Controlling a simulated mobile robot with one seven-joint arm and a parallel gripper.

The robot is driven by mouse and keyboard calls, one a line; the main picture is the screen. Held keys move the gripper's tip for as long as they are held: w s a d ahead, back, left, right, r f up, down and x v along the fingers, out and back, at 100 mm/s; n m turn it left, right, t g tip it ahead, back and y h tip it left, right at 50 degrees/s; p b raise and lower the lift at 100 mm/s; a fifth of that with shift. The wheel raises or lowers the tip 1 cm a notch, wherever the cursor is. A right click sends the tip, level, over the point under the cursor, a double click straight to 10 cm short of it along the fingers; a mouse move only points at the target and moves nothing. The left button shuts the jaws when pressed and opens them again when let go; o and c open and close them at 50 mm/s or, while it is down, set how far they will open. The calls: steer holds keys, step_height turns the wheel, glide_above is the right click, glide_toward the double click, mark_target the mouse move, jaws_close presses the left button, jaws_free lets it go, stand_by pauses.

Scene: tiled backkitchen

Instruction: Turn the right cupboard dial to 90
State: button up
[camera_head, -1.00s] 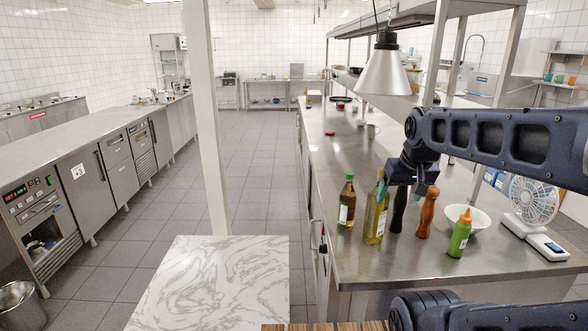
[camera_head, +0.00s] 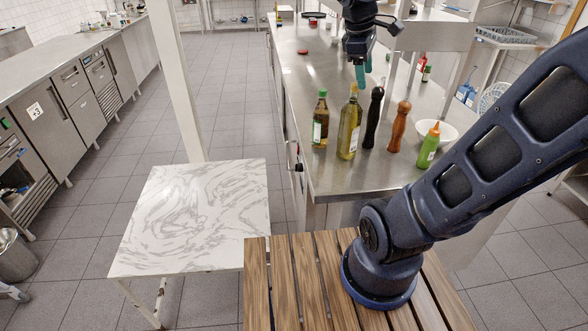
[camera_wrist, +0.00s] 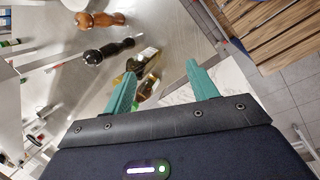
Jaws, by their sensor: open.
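My gripper (camera_head: 364,68) is raised over the steel counter (camera_head: 318,78), behind the bottles in the head view. In the wrist view its two teal fingers (camera_wrist: 160,70) are spread apart with nothing held. A small dark knob-like part (camera_head: 297,165) shows on the counter's left side face, below its front left corner, with a small red mark near it. It is too small to tell whether it is the right cupboard dial or how it is turned. My gripper is well above and apart from it. No dial is clear in the wrist view.
On the counter stand an oil bottle (camera_head: 349,128), a darker bottle (camera_head: 320,120), two pepper mills (camera_head: 398,128), a green squeeze bottle (camera_head: 428,146) and a white bowl (camera_head: 447,132). A marble-topped table (camera_head: 190,215) and white post (camera_head: 180,80) stand left. The floor aisle is clear.

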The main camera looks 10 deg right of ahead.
steer(key=w+a+r+n+g+h, duration=0.1)
steer(key=w+a+n+h, duration=0.65)
steer(key=w+n, duration=0.85)
steer(key=w+a+f+n+t+h, duration=0.15)
steer(key=w+a+n, duration=0.25)
steer(key=a+n, duration=0.5)
steer(key=w+a+f+n+t+h, duration=0.1)
steer(key=w+a+n+h, duration=0.25)
steer(key=a+n, duration=0.45)
glide_toward(296, 168)
steer(key=x, duration=0.9)
steer(key=shift+r, duration=0.1)
steer(key=shift+t, duration=0.35)
steer(key=c, duration=1)
